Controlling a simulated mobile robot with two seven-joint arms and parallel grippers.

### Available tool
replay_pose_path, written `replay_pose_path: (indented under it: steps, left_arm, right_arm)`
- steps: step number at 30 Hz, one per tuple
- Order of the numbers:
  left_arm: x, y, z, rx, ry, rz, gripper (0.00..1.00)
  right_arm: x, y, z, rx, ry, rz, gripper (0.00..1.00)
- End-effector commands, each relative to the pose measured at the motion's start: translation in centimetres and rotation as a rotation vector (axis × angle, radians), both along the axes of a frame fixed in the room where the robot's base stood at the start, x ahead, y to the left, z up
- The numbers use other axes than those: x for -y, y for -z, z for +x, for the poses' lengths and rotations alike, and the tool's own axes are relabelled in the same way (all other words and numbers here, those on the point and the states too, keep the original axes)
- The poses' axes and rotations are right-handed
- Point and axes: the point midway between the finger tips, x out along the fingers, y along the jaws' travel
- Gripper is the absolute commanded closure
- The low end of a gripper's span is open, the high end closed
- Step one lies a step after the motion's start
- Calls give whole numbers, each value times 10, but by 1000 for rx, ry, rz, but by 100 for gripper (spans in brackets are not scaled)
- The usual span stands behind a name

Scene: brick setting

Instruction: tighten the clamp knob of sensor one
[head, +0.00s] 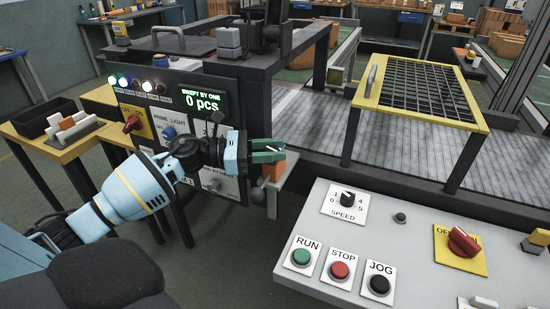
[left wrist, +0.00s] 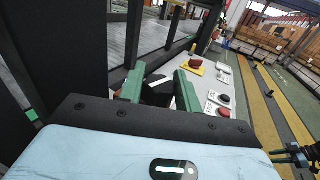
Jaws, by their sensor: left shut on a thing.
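My left gripper (head: 268,151) has green fingers and reaches past the right edge of the control panel, beside the conveyor. It is shut on a dark knob with a white stripe (left wrist: 158,92), which shows between the fingers in the left wrist view. This looks like the clamp knob; the fingers hide most of it, and I cannot tell which sensor it belongs to. An orange block (head: 272,171) sits just below the fingers.
The control panel (head: 165,122) has a display reading 0 pcs. The conveyor (head: 400,168) runs behind, with a yellow-framed grid guard (head: 372,100) over it. A console (head: 410,250) with RUN, STOP and JOG buttons stands at the front right. A yellow side table (head: 70,147) stands left.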

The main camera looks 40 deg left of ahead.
Motion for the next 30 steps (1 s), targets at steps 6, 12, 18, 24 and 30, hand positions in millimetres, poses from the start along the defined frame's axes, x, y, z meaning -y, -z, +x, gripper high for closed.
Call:
replay_pose_path:
  steps: [6,12,18,24,30]
  left_arm:
    - [0,1,-1,-3,20,3,89]
    - [0,0,-1,-1,19,3,89]
    - [0,0,-1,-1,18,3,45]
    - [0,0,-1,-1,18,2,45]
    - [-8,2,-7,-3,17,2,45]
  right_arm:
    - [0,3,6,10,0,1,64]
    - [-1,2,6,11,1,2,64]
    - [-1,3,3,5,1,2,64]
    - [-1,3,-1,-2,1,2,64]
    - [-1,6,-4,-10,1,2,64]
